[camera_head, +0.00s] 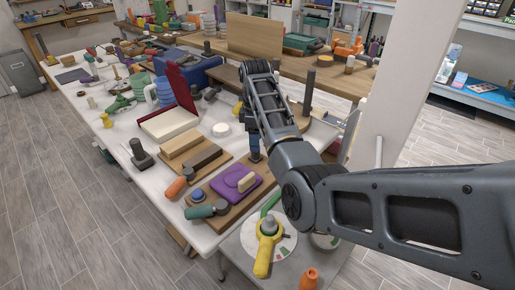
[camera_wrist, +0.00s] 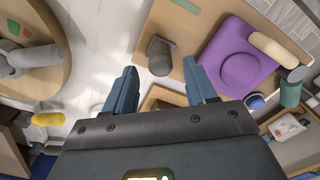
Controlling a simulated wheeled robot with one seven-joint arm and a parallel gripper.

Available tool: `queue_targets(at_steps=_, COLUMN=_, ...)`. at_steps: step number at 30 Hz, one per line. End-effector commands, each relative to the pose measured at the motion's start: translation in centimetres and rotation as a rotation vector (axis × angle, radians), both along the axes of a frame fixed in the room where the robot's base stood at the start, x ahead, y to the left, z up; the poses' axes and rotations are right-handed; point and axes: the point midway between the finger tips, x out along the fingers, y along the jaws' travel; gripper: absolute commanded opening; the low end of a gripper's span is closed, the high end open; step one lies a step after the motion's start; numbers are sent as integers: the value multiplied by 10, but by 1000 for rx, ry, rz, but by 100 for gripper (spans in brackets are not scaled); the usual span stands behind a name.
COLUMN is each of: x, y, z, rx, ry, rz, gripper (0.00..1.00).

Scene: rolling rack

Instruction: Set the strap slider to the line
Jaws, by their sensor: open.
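My gripper (camera_wrist: 161,84) is open in the wrist view, its two blue fingers apart with nothing held between them. In the head view it points down over the white table, partly hidden by my arm. Close by is a wooden board (camera_head: 232,205) with a purple block (camera_head: 228,190) carrying a cream bar (camera_head: 247,182). In the wrist view the purple block (camera_wrist: 235,60) and cream bar (camera_wrist: 272,47) lie right of the fingers. A dark grey cylinder (camera_wrist: 160,55) stands just beyond the gap. I cannot tell which part is the strap slider, and I cannot make out its line.
A blue knob (camera_head: 197,194) and green-handled piece (camera_head: 200,212) sit at the board's near left. A yellow-handled tool (camera_head: 264,250) lies on a round plate at the front. An open red-lidded box (camera_head: 182,88) and other fixtures crowd the table (camera_head: 140,185). A pale post (camera_head: 395,85) stands right.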

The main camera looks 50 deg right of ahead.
Motion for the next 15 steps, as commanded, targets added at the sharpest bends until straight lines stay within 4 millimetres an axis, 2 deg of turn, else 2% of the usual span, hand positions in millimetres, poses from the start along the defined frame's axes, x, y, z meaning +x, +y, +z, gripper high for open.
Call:
queue_targets(at_steps=6, x=0, y=1, z=-32, rx=0, ry=1, rz=1, gripper=56)
queue_targets(at_steps=15, x=0, y=0, z=-46, rx=-2, ry=-1, rz=0, gripper=56)
